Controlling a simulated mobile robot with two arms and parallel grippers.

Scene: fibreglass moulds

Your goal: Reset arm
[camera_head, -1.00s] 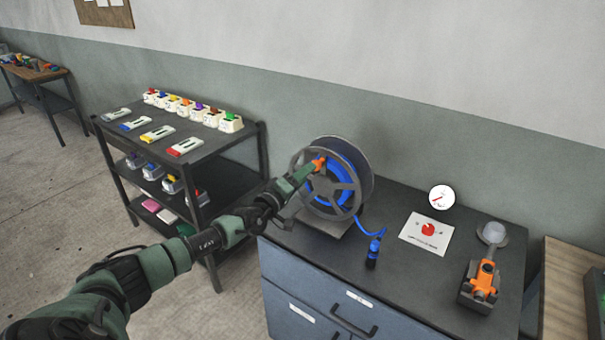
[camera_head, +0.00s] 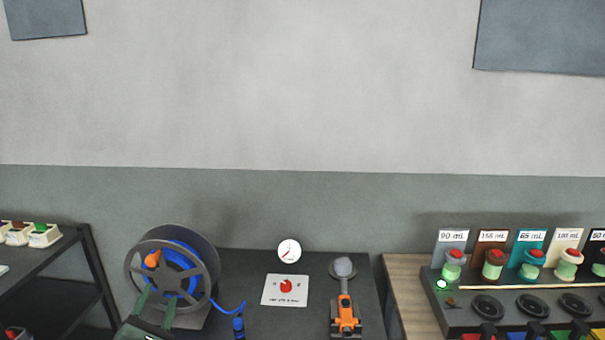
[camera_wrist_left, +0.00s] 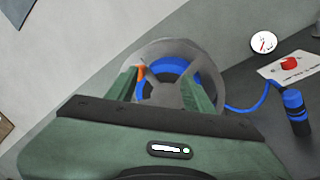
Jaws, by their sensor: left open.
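My left gripper (camera_head: 157,306) is low at the left of the head view, in front of the hose reel (camera_head: 203,252). Its two green fingers are apart, with nothing seen held between them. The reel is grey with blue hose and an orange knob (camera_head: 152,259) on its face. In the left wrist view the gripper (camera_wrist_left: 172,88) is spread in front of the reel (camera_wrist_left: 180,48), and the orange knob shows near the left finger. Whether a finger touches the reel, I cannot tell. My right gripper is in neither view.
Dispensers with coloured bottles (camera_head: 492,265) stand at right. A dark shelf (camera_head: 60,250) stands at left.

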